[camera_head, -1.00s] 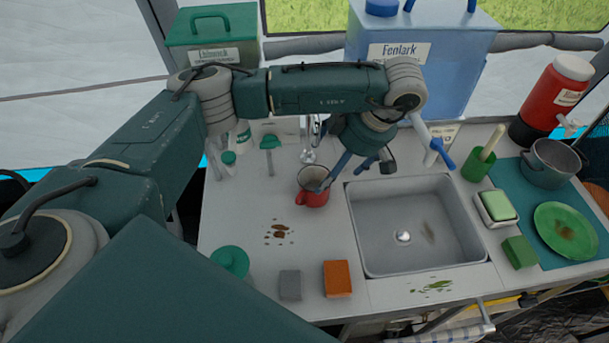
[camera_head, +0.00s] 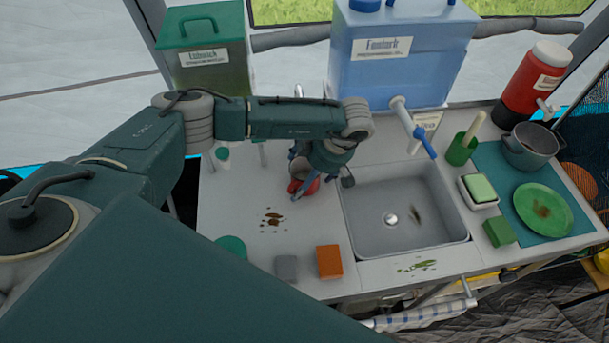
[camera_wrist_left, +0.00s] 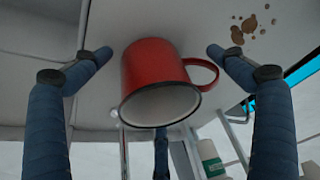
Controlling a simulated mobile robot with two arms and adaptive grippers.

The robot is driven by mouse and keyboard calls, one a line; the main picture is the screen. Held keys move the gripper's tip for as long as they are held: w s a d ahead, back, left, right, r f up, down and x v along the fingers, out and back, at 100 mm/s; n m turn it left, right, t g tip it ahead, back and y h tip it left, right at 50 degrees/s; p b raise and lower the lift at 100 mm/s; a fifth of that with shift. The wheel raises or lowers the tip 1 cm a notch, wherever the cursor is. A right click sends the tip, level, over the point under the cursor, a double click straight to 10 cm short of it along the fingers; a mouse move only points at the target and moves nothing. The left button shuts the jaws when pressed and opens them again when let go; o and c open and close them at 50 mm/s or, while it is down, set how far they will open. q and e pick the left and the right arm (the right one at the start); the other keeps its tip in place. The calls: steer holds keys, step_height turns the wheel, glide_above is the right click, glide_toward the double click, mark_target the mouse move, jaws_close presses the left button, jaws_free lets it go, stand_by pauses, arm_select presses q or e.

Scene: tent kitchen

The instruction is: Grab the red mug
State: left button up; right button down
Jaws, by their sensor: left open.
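The red mug (camera_head: 311,187) stands on the grey counter just left of the sink, partly hidden behind my left gripper (camera_head: 308,183). In the left wrist view the mug (camera_wrist_left: 160,72) sits between my spread blue fingers, with its pale inside facing the camera and its handle to the right. The left gripper is open. One finger is left of the mug, one is right near the handle, and a third shows below the rim. Gaps show beside the mug on the left and right. My right gripper is not in view.
The sink (camera_head: 365,235) lies right of the mug. Brown spots (camera_head: 271,217) mark the counter in front. An orange block (camera_head: 329,262) and a grey block (camera_head: 286,267) lie near the front edge. A blue water container (camera_head: 400,65) with a tap stands behind.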

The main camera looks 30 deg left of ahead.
arm_select(q)
steer(key=c, duration=1.4)
steer(key=shift+s, duration=0.1)
steer(key=shift+c, duration=0.2)
steer(key=shift+s+f, duration=0.1)
steer(key=shift+d, duration=0.2)
